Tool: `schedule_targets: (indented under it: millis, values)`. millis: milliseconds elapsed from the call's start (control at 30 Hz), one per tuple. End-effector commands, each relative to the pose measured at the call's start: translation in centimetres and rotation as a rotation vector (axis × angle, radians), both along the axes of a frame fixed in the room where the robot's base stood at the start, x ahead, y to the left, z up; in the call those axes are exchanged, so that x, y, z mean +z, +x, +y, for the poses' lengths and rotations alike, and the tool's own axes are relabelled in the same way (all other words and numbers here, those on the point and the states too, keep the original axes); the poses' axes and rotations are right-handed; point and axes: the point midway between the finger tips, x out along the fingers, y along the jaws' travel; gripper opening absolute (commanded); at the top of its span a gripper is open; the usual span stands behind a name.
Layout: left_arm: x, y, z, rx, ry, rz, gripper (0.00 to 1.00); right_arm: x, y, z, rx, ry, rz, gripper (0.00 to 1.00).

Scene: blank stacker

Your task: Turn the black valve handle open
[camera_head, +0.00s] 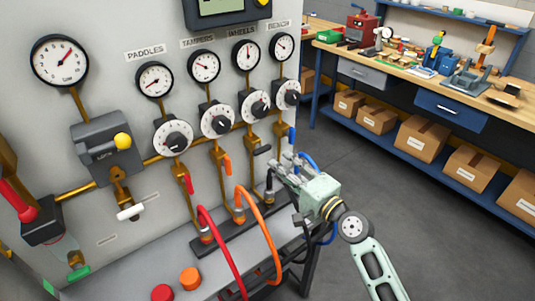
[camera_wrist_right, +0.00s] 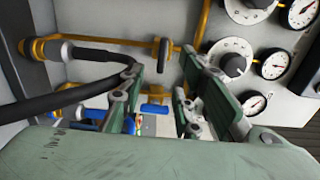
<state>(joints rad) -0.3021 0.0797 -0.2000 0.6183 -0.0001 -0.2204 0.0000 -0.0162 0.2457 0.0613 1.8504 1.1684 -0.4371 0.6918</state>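The black valve handle (camera_head: 262,150) sticks out sideways from its brass valve, under the WHEELS dial column on the panel. My right gripper (camera_head: 283,168) is just below and to the right of it, apart from it as far as I can tell. In the right wrist view my right gripper (camera_wrist_right: 164,62) has its two fingers spread, with nothing held between them. A dark rounded piece (camera_wrist_right: 162,50) on the brass pipe shows beyond the gap; it may be the black handle seen end-on. My left gripper is not in view.
Red (camera_head: 188,184), orange (camera_head: 227,165) and blue (camera_head: 292,138) handles sit on neighbouring valves. Red (camera_head: 207,222) and orange (camera_head: 268,235) hoses arch in front. A black hose (camera_wrist_right: 60,102) runs close to my right fingers. A workbench (camera_head: 400,75) stands behind, with open floor before it.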

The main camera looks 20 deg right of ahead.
Motion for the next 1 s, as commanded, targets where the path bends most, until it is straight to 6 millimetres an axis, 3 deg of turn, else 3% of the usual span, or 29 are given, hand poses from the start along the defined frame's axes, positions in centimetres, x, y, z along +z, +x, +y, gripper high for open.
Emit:
schedule_targets:
  millis: [500,900,1000]
  values:
    - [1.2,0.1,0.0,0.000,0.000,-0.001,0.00,0.4,6.5,2.1,-0.005,0.017,-0.005,0.30]
    - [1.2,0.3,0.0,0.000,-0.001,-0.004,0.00,0.2,7.4,2.5,-0.004,0.014,-0.003,0.30]
    - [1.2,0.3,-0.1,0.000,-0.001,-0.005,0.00,0.2,7.4,2.5,-0.004,0.014,-0.003,0.22]
